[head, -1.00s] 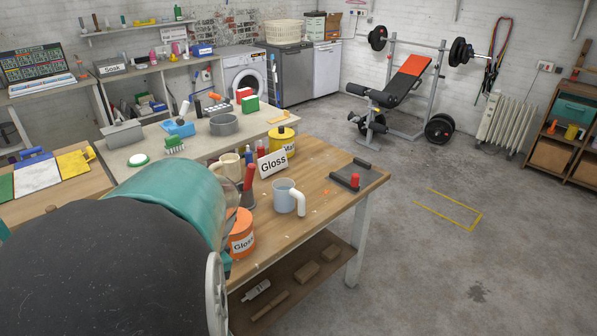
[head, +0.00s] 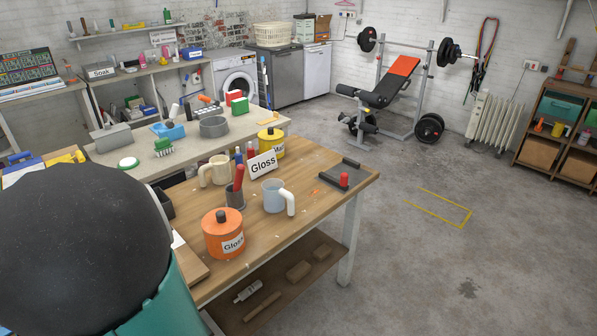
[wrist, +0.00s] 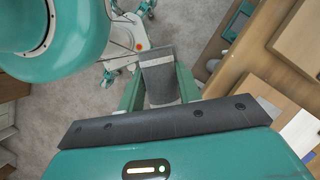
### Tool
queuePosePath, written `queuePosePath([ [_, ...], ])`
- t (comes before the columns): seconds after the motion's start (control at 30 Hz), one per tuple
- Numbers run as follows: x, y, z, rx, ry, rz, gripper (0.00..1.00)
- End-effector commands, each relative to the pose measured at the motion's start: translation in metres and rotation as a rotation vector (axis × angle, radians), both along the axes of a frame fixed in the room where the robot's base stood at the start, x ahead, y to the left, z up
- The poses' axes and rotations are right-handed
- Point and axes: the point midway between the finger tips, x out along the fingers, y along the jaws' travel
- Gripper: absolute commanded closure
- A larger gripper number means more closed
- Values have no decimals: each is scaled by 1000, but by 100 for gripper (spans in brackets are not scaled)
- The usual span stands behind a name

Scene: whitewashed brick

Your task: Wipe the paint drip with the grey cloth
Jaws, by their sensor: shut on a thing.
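In the wrist view, my gripper (wrist: 158,72) is shut on a grey piece that looks like the grey cloth (wrist: 161,88), held between its two teal fingers. It is above the floor beside the wooden furniture, apart from the bench top. The head view does not show the gripper, only my arm at lower left. A small orange mark (head: 315,191), perhaps the paint drip, is on the wooden bench (head: 300,222), between the pale mug (head: 273,198) and the dark tray (head: 337,175). No other drip is clear.
On the bench stand an orange Gloss tin (head: 223,245), a pen cup (head: 235,196), a cream mug (head: 217,168), a Gloss sign (head: 263,164) and a yellow tin (head: 271,149). The bench's front right area is mostly clear. Open floor (head: 440,270) lies to the right.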

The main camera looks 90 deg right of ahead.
Motion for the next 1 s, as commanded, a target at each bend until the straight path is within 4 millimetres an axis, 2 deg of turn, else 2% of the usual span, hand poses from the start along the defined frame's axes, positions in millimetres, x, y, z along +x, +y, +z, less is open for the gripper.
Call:
queuePosePath([
  [0.03,20,16,-11,6,4,112,84],
  [0.4,157,113,-84,4,2,880,84],
  [0.6,225,160,-119,2,0,1261,84],
  [0.8,271,190,-142,-1,0,1521,84],
  [1.0,303,212,-159,-1,0,1704,84],
])
